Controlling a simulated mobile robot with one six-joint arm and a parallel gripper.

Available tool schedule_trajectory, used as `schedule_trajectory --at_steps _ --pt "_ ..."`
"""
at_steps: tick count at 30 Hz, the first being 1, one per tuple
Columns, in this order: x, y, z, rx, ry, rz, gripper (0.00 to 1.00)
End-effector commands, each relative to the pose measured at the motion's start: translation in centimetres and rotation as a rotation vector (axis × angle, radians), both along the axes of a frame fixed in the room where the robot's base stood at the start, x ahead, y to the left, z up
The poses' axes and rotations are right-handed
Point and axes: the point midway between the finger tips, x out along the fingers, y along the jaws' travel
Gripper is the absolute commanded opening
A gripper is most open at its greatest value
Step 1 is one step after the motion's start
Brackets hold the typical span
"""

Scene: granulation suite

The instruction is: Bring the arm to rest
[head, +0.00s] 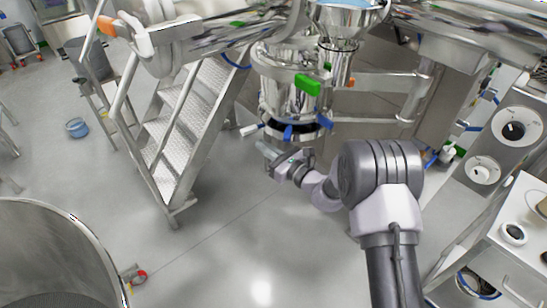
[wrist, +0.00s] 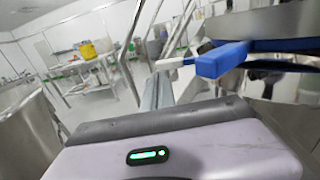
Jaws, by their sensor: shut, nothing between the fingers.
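My gripper (head: 267,150) is at the end of my arm, just below and left of the lower end of a steel vessel (head: 296,98) in the head view. It is shut with nothing held. In the wrist view, my gripper (wrist: 160,92) points away from the camera above my wrist's grey housing and its green light. A blue handle (wrist: 221,60) is close on the right in that view, under a steel rim. I cannot tell whether the gripper touches anything. My arm is stretched out and bent in the head view.
Steel steps (head: 183,128) with rails stand left of the vessel. A large round steel container (head: 55,245) is at the lower left. Cabinets with round ports (head: 518,124) line the right. Open floor (head: 235,235) lies below the gripper in the picture.

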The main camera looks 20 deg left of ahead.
Motion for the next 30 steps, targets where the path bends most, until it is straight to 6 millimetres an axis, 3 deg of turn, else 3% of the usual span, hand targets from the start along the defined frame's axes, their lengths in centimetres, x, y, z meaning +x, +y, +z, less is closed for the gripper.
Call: schedule_trajectory --at_steps 9,17,20,23,25,27,30 --pt "-4.9 -6.0 -0.1 -0.006 0.007 0.000 0.00" --pt "-5.9 -7.0 -0.1 -0.007 0.002 0.006 0.00" --pt "-6.9 -6.9 2.7 -0.031 -0.047 0.073 0.00" --pt "-11.0 -7.4 9.0 -0.135 -0.182 0.253 0.00" --pt "-15.4 -9.2 12.6 -0.268 -0.309 0.398 0.00" --pt "-19.9 -12.0 14.8 -0.441 -0.443 0.522 0.00" --pt "-25.6 -17.7 15.7 -0.753 -0.644 0.655 0.00"
